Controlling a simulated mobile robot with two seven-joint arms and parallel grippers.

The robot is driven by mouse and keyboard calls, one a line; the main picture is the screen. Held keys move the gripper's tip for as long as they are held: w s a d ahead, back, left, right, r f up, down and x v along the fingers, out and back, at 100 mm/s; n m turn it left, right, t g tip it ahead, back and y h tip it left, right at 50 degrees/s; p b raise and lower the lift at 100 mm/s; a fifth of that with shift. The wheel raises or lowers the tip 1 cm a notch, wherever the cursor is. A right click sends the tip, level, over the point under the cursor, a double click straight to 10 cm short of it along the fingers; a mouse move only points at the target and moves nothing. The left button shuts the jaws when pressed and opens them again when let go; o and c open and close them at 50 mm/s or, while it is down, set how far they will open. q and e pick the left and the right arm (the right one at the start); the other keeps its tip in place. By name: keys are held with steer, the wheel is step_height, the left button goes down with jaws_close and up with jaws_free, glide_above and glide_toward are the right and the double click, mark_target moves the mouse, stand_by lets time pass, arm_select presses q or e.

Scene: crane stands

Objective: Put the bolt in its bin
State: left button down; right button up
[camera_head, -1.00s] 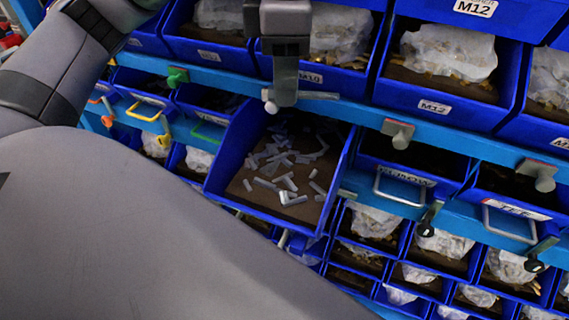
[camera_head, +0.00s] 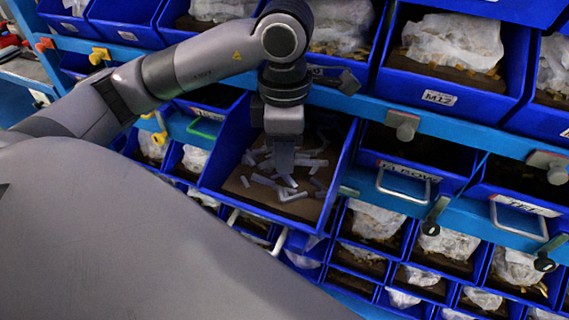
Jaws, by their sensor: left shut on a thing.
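My left gripper (camera_head: 285,168) points down into an open blue bin (camera_head: 222,180), its fingertips among the loose grey pieces. It is shut on the bolt, which its fingers and the pieces around it largely hide; I cannot pick out its outline. The bin is pulled out from the rack and tilted towards me, with a brown floor and several small grey pieces (camera_head: 295,196) scattered on it. My right gripper is not in view.
Blue bins with bagged parts fill the rack, including one labelled M12 (camera_head: 440,97) at upper right. A blue rail (camera_head: 470,134) with grey clips crosses above the open bin. Smaller bins lie below.

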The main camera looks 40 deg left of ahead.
arm_select(q)
step_height(320, 180, down, 3)
steer(key=shift+f, duration=0.15)
steer(key=shift+f, duration=0.2)
steer(key=c, duration=1)
jaws_free()
steer(key=shift+r, duration=0.1)
steer(key=shift+r, duration=0.15)
step_height(320, 180, up, 12)
steer(key=shift+p, duration=0.6)
